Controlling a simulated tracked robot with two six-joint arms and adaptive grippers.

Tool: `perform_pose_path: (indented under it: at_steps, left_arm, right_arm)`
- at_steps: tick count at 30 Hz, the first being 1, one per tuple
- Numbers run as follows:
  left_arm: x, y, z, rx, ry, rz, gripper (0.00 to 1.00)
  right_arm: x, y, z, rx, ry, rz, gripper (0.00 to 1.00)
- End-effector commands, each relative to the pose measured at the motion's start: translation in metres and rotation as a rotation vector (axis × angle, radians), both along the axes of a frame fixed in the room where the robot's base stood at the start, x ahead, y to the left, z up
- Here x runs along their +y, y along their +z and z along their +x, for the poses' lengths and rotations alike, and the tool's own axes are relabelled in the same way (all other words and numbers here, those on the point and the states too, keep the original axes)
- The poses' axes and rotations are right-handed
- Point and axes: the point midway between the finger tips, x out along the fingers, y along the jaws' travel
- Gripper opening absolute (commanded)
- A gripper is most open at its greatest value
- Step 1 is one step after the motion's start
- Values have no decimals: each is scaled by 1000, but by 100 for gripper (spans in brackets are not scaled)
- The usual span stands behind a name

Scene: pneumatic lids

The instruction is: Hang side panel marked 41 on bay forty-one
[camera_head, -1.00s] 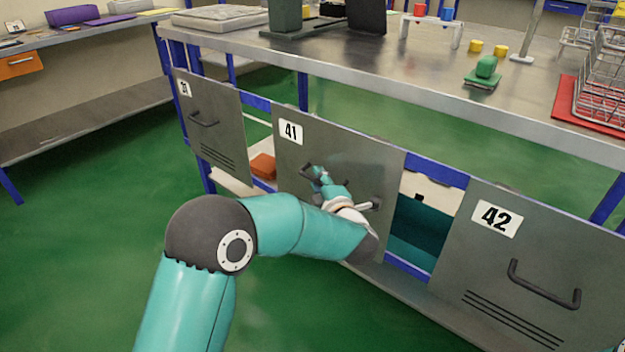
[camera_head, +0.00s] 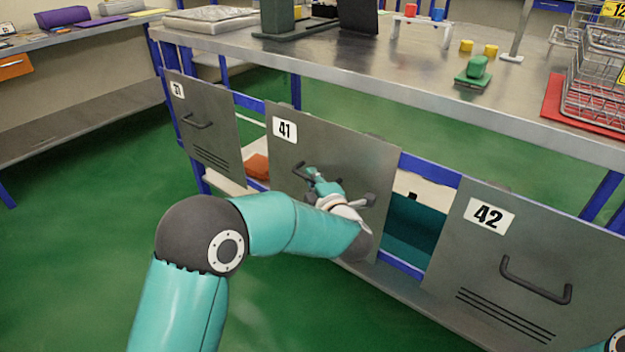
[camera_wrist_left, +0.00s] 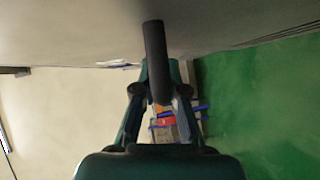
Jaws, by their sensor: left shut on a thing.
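The grey side panel marked 41 (camera_head: 350,158) stands upright in front of the bench frame, between the panels marked 31 and 42. Its white 41 label is at its upper left. My left gripper (camera_head: 308,174) is shut on the panel's dark handle; the arm covers part of the panel and most of the handle. In the left wrist view the dark handle bar (camera_wrist_left: 157,62) runs between the fingers of the left gripper (camera_wrist_left: 160,85), with the panel face (camera_wrist_left: 80,28) along the top. Whether the panel's top edge touches the blue rail cannot be told. My right gripper is not in view.
Panel 31 (camera_head: 197,125) is on the left and panel 42 (camera_head: 530,262) on the right. An open gap with a teal bin (camera_head: 412,228) lies right of panel 41. An orange-brown object (camera_head: 257,167) sits on the lower shelf. The steel bench top (camera_head: 400,75) overhangs the panels.

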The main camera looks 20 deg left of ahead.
Motion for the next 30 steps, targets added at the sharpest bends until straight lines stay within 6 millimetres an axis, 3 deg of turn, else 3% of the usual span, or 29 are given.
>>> perform_pose_path:
  at_steps: [15,30]
  left_arm:
    - [0,23,0,-8,0,1,0]
    - [1,23,-2,-8,0,1,0]
  right_arm:
    - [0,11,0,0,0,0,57]
    - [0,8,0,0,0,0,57]
